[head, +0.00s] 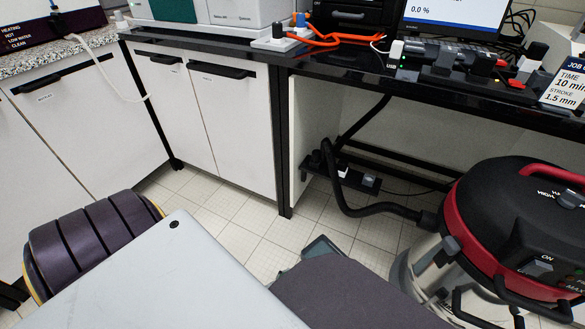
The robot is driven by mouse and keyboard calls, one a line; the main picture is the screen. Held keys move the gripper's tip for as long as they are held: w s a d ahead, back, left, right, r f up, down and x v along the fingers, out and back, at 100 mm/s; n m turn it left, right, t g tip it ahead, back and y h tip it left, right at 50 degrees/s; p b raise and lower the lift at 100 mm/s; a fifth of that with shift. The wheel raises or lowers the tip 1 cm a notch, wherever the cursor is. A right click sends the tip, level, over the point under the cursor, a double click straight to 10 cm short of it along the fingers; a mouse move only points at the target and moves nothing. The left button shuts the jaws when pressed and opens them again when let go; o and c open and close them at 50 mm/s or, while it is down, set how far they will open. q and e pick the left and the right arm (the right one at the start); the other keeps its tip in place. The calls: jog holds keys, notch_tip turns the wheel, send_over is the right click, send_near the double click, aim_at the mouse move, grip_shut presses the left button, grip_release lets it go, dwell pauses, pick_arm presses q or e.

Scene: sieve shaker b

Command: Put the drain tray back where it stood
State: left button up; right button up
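I cannot make out a drain tray anywhere in the head view. Neither of my grippers can be made out. Large parts that look like my own body fill the bottom left and bottom middle and hide the floor there. A small dark grey-green piece shows just above them near the bottom middle, and I cannot tell what it is.
A black and red vacuum (500,225) stands at right, its black hose (375,211) running left. A black bench (335,68) carries a monitor (455,15), a power strip (275,43) and cables. White cabinets (235,120) stand at left. Tiled floor (240,215) shows between.

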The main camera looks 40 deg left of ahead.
pick_arm(q)
jog(key=shift+s+a+r, duration=0.1)
jog(key=shift+s+r, duration=0.05)
jog(key=shift+s, duration=0.3)
pick_arm(e)
jog(key=shift+s+a+r, duration=0.1)
jog(key=shift+s+r, duration=0.05)
jog(key=shift+s, duration=0.2)
jog(key=shift+w+r, duration=0.1)
jog(key=shift+w, duration=0.1)
jog(key=shift+s, duration=0.25)
dwell(0.3)
dwell(0.4)
